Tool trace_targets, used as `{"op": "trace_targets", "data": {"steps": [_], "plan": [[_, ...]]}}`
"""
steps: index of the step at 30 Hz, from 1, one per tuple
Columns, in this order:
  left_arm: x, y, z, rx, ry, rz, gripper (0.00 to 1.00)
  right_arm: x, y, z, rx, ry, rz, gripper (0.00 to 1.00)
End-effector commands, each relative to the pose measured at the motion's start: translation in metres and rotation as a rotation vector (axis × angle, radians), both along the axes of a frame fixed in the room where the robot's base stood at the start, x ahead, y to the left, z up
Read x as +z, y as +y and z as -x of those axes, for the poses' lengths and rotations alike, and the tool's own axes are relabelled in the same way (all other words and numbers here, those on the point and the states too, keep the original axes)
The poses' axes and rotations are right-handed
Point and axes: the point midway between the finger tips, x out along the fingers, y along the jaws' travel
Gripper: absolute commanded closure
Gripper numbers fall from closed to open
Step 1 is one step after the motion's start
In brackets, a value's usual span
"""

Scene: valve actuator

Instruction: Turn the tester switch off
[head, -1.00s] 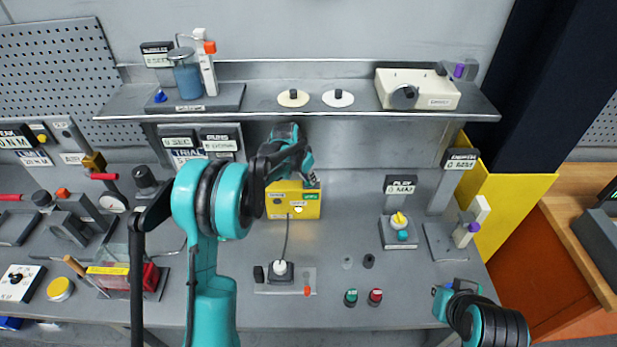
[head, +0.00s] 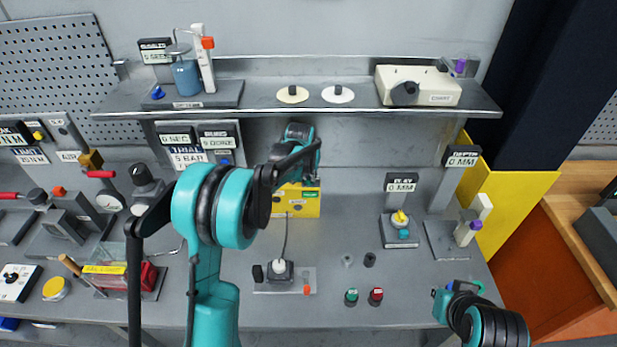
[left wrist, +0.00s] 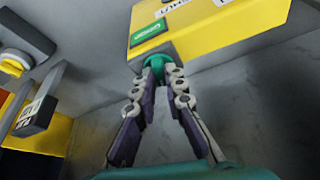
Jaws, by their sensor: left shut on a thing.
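The yellow box (head: 288,204) with a green label stands on the bench against the back wall. Its face also shows in the left wrist view (left wrist: 190,35). My left gripper (head: 309,183) reaches over the box's right part and hides some of it. In the left wrist view my left fingers (left wrist: 157,72) are shut on a round teal knob (left wrist: 156,66) beside the green-labelled face. The knob is mostly hidden between the fingertips, so its setting cannot be read. My right gripper (head: 440,293) is low at the right, away from the box, its fingers too small to judge.
A shelf (head: 300,111) runs above the box, close over my left gripper. A plug block (head: 280,270) with a cable stands in front. Green (head: 351,297) and red (head: 376,296) buttons and a yellow-knobbed block (head: 399,230) are to the right. The left bench is crowded.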

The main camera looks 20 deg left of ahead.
Motion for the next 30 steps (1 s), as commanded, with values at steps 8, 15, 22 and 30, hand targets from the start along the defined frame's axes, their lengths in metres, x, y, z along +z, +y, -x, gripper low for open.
{"op": "trace_targets", "data": {"steps": [8,15,22,30], "plan": [[-0.001,-0.004,-0.001,0.260,-0.001,-0.001,1.00,-0.010,0.000,0.000,0.000,0.000,0.000,1.00],[-0.001,-0.005,-0.002,0.488,-0.001,-0.002,1.00,-0.015,0.000,0.000,0.000,0.000,0.000,1.00],[0.000,-0.007,-0.003,0.700,-0.001,-0.002,1.00,-0.018,0.000,0.000,0.000,0.000,0.000,1.00],[0.000,-0.007,-0.004,0.903,0.000,-0.001,1.00,-0.020,0.000,0.000,0.000,0.000,0.000,1.00]]}}
